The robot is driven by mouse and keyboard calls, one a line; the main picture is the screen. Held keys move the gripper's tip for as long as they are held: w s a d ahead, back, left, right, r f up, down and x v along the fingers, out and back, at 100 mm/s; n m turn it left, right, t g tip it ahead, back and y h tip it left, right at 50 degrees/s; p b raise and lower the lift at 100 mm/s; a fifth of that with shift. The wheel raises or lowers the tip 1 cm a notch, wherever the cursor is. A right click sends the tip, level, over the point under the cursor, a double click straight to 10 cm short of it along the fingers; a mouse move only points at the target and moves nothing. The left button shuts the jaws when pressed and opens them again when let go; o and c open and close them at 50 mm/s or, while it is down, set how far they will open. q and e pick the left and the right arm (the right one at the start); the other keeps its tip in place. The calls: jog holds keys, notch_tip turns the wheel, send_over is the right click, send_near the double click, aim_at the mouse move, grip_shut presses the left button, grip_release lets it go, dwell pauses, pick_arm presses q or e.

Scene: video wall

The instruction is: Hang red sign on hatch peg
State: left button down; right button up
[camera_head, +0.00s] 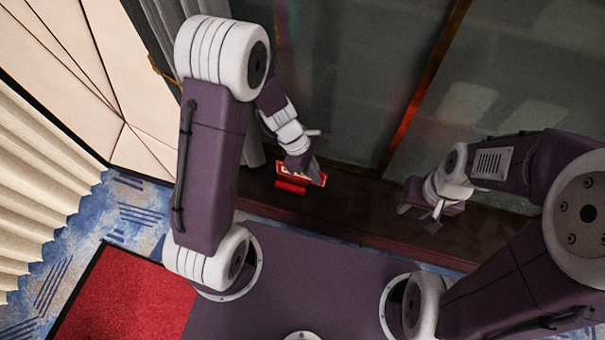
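A small red sign (290,171) with pale markings is low in front of the dark panels, tilted, its right end at my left gripper. A red piece (290,188) shows just below it on the dark ledge; I cannot tell if it is a separate thing. My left gripper (314,173) reaches down from the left arm and overlaps the sign; its fingers are too small and covered to show whether they grip it. My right gripper (421,216) is to the right above the ledge, fingers apart, with nothing visible between them. I cannot make out a hatch or peg.
Tall dark glossy panels (510,75) with a reddish seam (408,115) stand behind the dark ledge (350,215). Cream folded curtain (30,180) and pale panels (65,60) are at left. A red mat (120,300) lies on blue patterned carpet (135,215).

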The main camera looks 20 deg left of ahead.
aim_at(304, 180)
pick_arm(q)
jog(key=a, duration=0.1)
jog(key=a+f, duration=0.1)
jog(key=a, duration=0.1)
jog(key=shift+a+f, duration=0.3)
jog(key=shift+f, duration=0.1)
jog(key=f, duration=0.3)
jog(key=shift+w+d, duration=0.15)
jog(key=shift+w, duration=0.05)
jog(key=shift+f, duration=0.4)
pick_arm(e)
jog(key=shift+s+a+r, duration=0.1)
jog(key=shift+s+r, duration=0.05)
jog(key=shift+s, duration=0.05)
pick_arm(q)
jog(key=shift+f+b, duration=0.3)
jog(key=c, duration=1.6)
grip_release()
pick_arm(e)
jog(key=shift+f, duration=0.3)
